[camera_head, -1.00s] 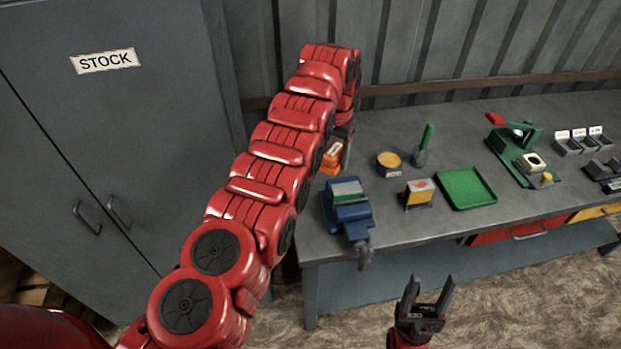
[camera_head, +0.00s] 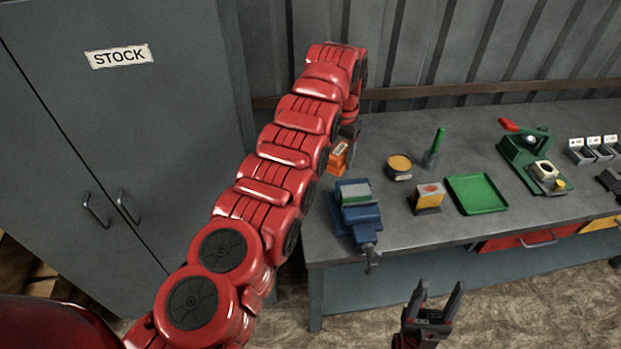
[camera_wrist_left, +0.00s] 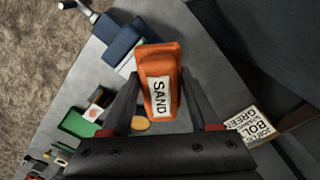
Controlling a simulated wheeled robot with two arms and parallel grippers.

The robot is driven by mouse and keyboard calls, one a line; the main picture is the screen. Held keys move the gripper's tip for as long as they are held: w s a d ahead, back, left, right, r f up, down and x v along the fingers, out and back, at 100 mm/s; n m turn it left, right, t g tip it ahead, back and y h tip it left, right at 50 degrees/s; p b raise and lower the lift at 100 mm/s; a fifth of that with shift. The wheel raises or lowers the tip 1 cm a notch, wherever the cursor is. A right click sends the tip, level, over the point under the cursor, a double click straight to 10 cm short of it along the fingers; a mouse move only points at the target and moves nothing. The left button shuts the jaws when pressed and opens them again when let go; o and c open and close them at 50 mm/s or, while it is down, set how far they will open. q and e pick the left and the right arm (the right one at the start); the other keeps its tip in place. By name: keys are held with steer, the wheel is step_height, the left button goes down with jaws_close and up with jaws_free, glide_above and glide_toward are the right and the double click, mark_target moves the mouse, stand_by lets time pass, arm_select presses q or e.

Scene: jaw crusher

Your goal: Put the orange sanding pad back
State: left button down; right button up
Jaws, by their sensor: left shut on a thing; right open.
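The orange sanding pad (camera_head: 338,156) has a white label, which reads SAND in the left wrist view (camera_wrist_left: 156,68). My left gripper (camera_head: 350,140) is shut on it, with a finger on each side in the left wrist view (camera_wrist_left: 158,88). In the head view the pad is over the left end of the bench, behind the blue vise, partly covered by my red arm. I cannot tell whether it touches the bench. My right gripper (camera_head: 434,302) is open and empty in front of the bench.
The blue vise (camera_head: 357,213) stands at the bench's left front corner. To its right are a yellow-grey block (camera_head: 427,198), a round tin (camera_head: 399,167), a green upright tool (camera_head: 434,150) and a green tray (camera_head: 476,194). A grey STOCK cabinet (camera_head: 110,130) stands left.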

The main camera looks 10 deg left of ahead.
arm_select(q)
steer(key=shift+w+a, duration=0.1)
steer(key=shift+a, duration=0.45)
steer(key=shift+w+a+b, duration=0.1)
steer(key=shift+a+b, duration=0.15)
steer(key=shift+b, duration=0.05)
steer(key=shift+w+a+n, duration=0.1)
steer(key=shift+a+n, duration=0.1)
steer(key=shift+n, duration=0.1)
steer(key=shift+w+a+r, duration=0.1)
steer(key=shift+w+a, duration=0.05)
steer(key=shift+a, duration=0.2)
steer(key=shift+a, duration=0.1)
